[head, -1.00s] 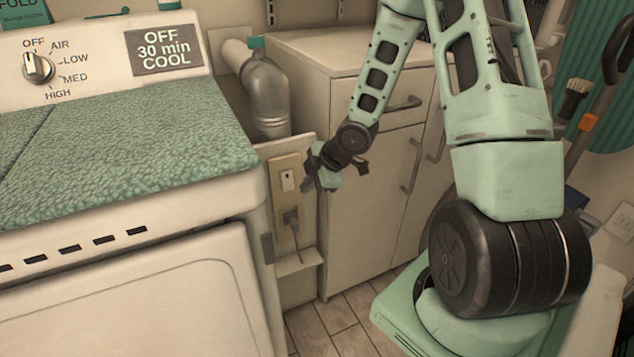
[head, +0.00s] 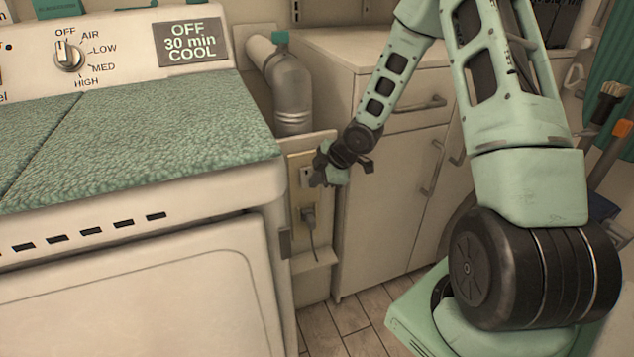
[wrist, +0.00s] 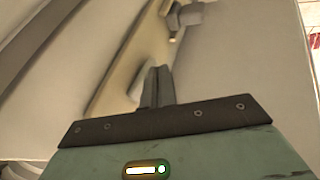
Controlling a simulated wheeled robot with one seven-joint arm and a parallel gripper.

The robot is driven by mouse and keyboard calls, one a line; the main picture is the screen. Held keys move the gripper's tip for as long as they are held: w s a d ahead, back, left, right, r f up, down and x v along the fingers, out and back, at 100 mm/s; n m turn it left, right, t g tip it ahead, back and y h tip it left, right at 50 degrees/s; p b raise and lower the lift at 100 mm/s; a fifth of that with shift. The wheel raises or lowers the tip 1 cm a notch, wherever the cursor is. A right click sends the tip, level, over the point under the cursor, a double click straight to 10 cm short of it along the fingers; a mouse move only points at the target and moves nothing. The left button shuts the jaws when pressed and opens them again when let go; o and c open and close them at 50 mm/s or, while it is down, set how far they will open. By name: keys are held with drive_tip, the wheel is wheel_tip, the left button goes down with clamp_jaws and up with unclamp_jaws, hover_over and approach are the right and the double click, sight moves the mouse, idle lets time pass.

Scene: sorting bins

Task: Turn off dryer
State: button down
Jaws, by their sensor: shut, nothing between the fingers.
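The white dryer (head: 120,270) fills the left of the head view. Its knob (head: 68,55) is ringed by OFF, AIR, LOW, MED and HIGH, with its pointer roughly upward near OFF. A sign (head: 191,43) beside it reads OFF, 30 min, COOL. A beige wall plate (head: 296,217) to the dryer's right carries a white rocker switch (head: 305,177) above a plugged-in cord (head: 308,214). My gripper (head: 318,174) is shut and empty right beside the switch, partly covering it; contact is unclear. In the wrist view, my shut fingers (wrist: 157,86) are close to the plate (wrist: 128,58).
A green towel (head: 150,140) covers the dryer top. A grey duct-like bottle shape (head: 290,95) stands behind the plate. A cabinet (head: 385,190) closely flanks the gripper's right. Tiled floor (head: 350,315) shows below.

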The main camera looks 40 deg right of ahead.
drive_tip(key=shift+w+d+r+t+p, duration=0.1)
drive_tip(key=shift+w+r+t+p, duration=0.05)
drive_tip(key=shift+r, duration=0.25)
drive_tip(key=shift+w+r+t+p, duration=0.1)
drive_tip(key=shift+r+t+p, duration=0.05)
drive_tip(key=shift+r, duration=0.2)
idle(0.4)
